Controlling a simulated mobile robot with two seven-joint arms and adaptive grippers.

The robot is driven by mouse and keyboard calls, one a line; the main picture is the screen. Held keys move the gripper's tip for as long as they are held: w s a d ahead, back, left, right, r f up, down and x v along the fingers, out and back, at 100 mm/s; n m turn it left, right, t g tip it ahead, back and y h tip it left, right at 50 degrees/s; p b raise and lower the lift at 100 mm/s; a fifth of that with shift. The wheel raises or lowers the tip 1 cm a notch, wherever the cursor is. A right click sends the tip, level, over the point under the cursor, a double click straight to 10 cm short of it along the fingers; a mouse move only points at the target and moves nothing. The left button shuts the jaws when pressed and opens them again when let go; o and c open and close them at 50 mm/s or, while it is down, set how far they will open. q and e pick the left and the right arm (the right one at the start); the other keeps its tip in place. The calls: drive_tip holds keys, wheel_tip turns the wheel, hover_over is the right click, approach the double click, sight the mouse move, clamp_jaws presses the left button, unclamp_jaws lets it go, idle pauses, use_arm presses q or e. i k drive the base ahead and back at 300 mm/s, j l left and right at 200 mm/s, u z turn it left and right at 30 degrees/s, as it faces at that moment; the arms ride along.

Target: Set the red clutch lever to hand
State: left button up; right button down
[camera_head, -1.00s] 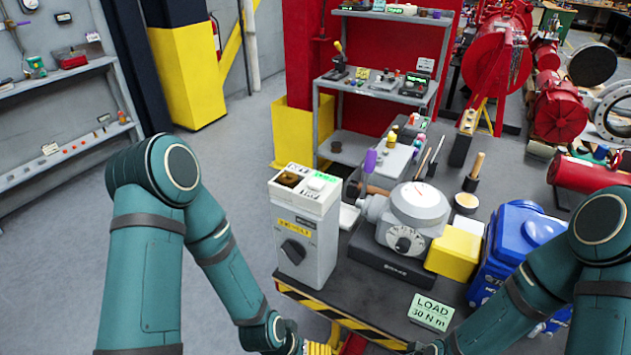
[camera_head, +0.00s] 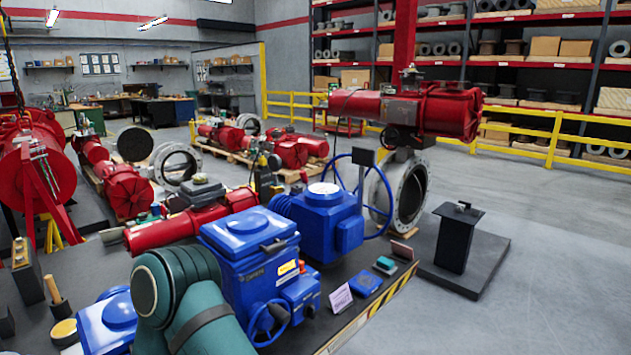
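Part of a third blue unit (camera_head: 108,322) shows at the lower left. Neither gripper shows.
A red actuator (camera_head: 440,110) on a grey valve body (camera_head: 408,190) stands behind the bench. A black pedestal (camera_head: 457,238) stands on the floor at the right. A purple-white card (camera_head: 341,299) and a blue booklet (camera_head: 365,284) lie near the striped bench edge.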

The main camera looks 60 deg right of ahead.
sight(302, 175)
drive_tip(key=k+l, duration=0.65)
drive_tip(key=z, duration=0.4)
drive_tip(key=k+l+z, duration=0.1)
drive_tip(key=z, duration=0.7)
drive_tip(key=k+l+z, duration=0.1)
drive_tip(key=z, duration=0.3)
drive_tip(key=i+l+z, duration=0.25)
drive_tip(key=z, duration=0.15)
drive_tip(key=i+l+z, duration=0.1)
drive_tip(key=i+z, duration=0.35)
